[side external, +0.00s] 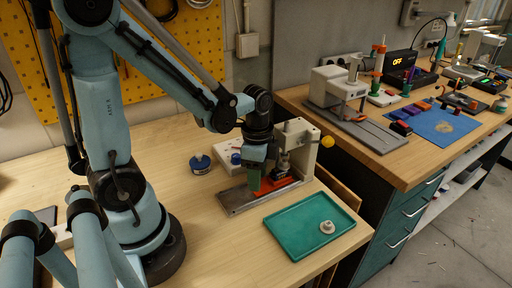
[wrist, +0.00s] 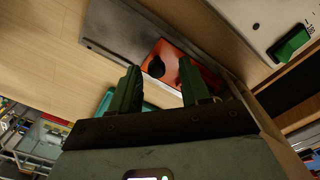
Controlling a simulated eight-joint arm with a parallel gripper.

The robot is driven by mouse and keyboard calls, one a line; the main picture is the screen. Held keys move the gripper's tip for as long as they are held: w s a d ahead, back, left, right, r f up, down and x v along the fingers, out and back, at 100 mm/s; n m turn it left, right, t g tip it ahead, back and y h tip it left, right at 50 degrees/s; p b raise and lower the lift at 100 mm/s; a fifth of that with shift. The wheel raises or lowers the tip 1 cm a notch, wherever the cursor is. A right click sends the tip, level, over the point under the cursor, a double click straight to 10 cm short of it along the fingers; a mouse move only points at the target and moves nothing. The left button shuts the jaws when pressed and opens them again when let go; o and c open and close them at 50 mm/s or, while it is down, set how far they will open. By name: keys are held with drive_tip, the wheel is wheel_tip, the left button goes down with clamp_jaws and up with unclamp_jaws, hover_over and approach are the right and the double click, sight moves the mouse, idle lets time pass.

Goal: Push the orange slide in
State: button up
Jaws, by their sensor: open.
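The orange slide (side external: 286,185) lies on the grey metal base plate (side external: 235,201) of a small cream press (side external: 305,148), partly under the press. In the wrist view the orange slide (wrist: 171,54) shows a dark round hole near its left end, and the metal plate (wrist: 118,30) runs beside it. My gripper (side external: 254,181) is over the plate at the slide's left end, pointing down. In the wrist view its green fingers (wrist: 159,70) are apart with nothing held between them, and the slide shows beyond them. Whether a finger touches the slide I cannot tell.
A teal tray (side external: 285,245) with a small pale round part (side external: 327,227) lies in front of the press. A blue tin (side external: 200,164) and a white box with a blue knob (side external: 224,150) stand behind left. A yellow ball knob (side external: 328,141) sticks out right.

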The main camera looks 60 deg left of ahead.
wheel_tip(320, 180, up, 12)
idle(0.7)
drive_tip(key=d+n+t, duration=0.1)
drive_tip(key=n+t, duration=0.1)
drive_tip(key=n, duration=0.1)
drive_tip(key=d+f+n+t, duration=0.1)
drive_tip(key=n+t, duration=0.1)
drive_tip(key=n, duration=0.1)
drive_tip(key=d+n+t, duration=0.2)
drive_tip(key=n+t, duration=0.1)
drive_tip(key=shift+w+f, duration=0.15)
drive_tip(key=shift+w, duration=0.15)
idle(0.7)
